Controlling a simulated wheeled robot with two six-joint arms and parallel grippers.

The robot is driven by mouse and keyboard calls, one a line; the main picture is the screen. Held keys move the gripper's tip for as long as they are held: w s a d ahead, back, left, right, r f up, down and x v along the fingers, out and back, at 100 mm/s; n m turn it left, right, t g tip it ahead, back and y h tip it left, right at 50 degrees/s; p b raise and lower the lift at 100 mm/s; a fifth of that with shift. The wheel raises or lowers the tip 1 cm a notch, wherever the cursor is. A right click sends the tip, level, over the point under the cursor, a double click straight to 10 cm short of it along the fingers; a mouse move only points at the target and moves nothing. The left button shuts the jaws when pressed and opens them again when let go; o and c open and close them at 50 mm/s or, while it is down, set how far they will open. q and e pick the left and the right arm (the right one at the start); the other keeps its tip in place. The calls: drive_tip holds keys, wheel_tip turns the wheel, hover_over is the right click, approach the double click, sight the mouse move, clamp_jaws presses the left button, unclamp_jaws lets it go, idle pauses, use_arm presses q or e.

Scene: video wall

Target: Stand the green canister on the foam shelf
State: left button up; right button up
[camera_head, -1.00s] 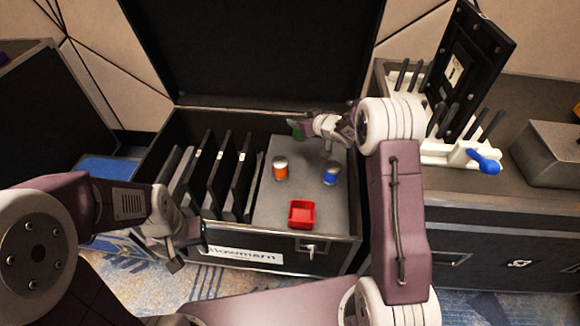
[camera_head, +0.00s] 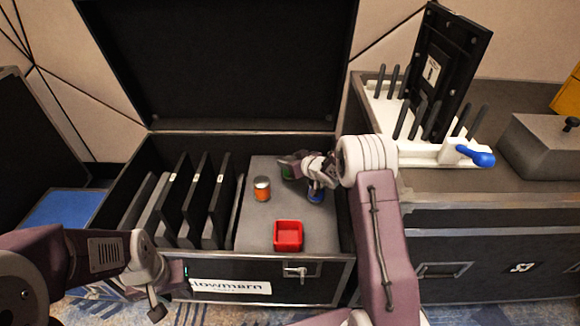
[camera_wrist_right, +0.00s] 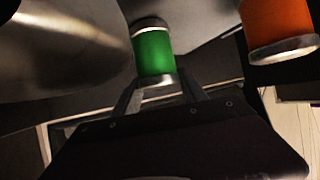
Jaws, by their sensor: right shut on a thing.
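The green canister (camera_wrist_right: 155,52) is between the fingers of my right gripper (camera_wrist_right: 158,88) in the right wrist view, with silver ends showing. In the head view the right gripper (camera_head: 296,166) is over the back of the grey foam shelf (camera_head: 257,232), and only a bit of the green canister (camera_head: 287,171) shows. I cannot tell whether its base touches the foam. My left gripper (camera_head: 168,294) hangs empty in front of the case's left part; its jaw opening is unclear.
An orange canister (camera_head: 262,189) stands on the foam left of the right gripper, and also shows in the wrist view (camera_wrist_right: 277,28). A red tray (camera_head: 288,235) sits near the front edge. Black panels (camera_head: 205,200) stand at left.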

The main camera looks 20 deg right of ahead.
drive_tip(key=shift+f, duration=0.15)
drive_tip(key=o, duration=1.5)
drive_tip(key=shift+r, duration=0.2)
drive_tip(key=p+v, duration=0.4)
drive_tip(key=v, duration=0.3)
drive_tip(key=shift+s+r, duration=0.1)
drive_tip(key=shift+s, duration=0.15)
